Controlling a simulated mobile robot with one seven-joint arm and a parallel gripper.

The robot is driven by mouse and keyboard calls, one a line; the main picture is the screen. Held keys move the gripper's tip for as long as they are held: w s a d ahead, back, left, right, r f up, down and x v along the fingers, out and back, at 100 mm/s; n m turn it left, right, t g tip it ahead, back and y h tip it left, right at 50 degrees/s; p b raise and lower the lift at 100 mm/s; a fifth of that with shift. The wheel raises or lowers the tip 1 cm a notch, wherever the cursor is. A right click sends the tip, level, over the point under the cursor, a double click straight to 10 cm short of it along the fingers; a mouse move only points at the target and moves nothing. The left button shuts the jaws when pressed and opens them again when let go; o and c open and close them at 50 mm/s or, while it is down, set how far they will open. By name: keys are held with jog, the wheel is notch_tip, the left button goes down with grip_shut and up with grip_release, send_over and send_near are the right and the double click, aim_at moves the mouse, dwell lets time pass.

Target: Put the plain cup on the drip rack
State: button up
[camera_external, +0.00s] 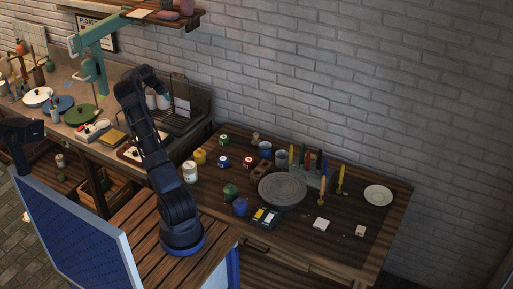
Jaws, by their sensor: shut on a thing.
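My gripper (156,88) is at the far end of my dark arm, over the left counter and in front of the rack. It is small and partly hidden by my own wrist. Two pale, whitish shapes show just under it; the one on the right, which looks like the plain cup (163,102), appears to be in its grip. The fingers cannot be made out clearly. The dark drip rack (203,104) stands at the right end of the counter by the brick wall, just right of my gripper. I cannot tell whether the cup touches it.
A green stand (86,44) rises behind the counter on the left. Lidded pans (80,115) sit at its foot. A wall shelf (170,17) hangs above. The wooden table (345,240) on the right holds paint pots, a grey turntable (282,189), candles and a white plate (378,195).

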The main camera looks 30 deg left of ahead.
aim_at(165, 101)
jog(key=shift+f, duration=2.15)
jog(key=shift+f, duration=0.15)
jog(key=o, duration=1.1)
jog(key=shift+o, duration=0.2)
jog(key=v, duration=1.2)
